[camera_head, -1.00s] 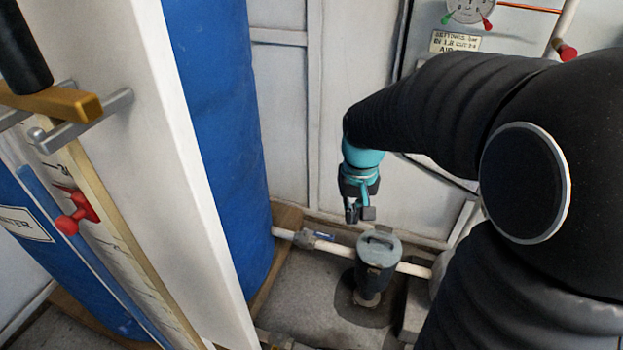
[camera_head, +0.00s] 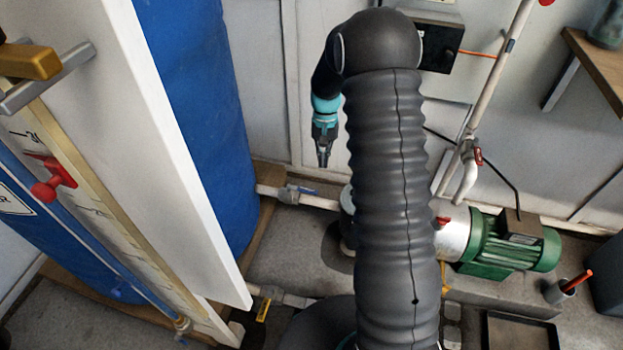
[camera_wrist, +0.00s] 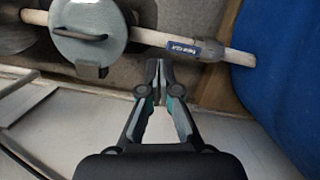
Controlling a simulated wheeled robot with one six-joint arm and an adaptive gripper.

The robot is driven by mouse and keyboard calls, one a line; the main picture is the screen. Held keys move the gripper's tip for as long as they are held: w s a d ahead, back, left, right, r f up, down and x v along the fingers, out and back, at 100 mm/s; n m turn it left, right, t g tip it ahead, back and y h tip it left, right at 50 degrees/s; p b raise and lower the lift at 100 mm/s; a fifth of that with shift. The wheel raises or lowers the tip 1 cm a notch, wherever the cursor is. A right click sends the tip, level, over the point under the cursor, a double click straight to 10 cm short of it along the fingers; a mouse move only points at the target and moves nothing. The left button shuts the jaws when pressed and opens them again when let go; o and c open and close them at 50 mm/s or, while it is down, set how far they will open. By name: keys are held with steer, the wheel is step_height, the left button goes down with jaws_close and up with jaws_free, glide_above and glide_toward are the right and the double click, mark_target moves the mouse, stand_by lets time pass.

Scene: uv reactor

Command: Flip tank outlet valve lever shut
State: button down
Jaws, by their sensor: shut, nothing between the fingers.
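A valve with a blue lever (camera_head: 304,190) sits on the white pipe (camera_head: 325,203) that runs from the blue tank (camera_head: 205,110). In the wrist view the blue lever (camera_wrist: 184,47) bears a small label and lies roughly along the pipe. My gripper (camera_head: 323,164) is shut and empty, pointing down above and slightly behind the valve near the back wall. In the wrist view its closed fingertips (camera_wrist: 160,68) show just below the pipe and lever, apparently apart from them.
A grey lidded pot (camera_wrist: 90,30) stands on the pipe beside the valve; my arm mostly hides it in the head view. A green motor (camera_head: 515,245) is at right. A yellow-levered valve (camera_head: 264,308) is low in front. The white panel (camera_head: 150,150) stands at left.

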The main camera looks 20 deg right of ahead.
mark_target(306, 190)
steer(key=w+f+m, duration=0.2)
steer(key=w+f, duration=0.1)
steer(key=w, duration=0.6)
steer(key=shift+w+d+f+m+y, duration=0.15)
steer(key=shift+w+d+m+y, duration=0.2)
steer(key=shift+d+m, duration=0.1)
steer(key=s+a+f, duration=0.3)
steer(key=s+f, duration=0.2)
steer(key=f, duration=0.4)
steer(key=shift+s+a+f+p, duration=0.15)
steer(key=shift+s+f+p, duration=0.15)
steer(key=shift+f+p, duration=0.1)
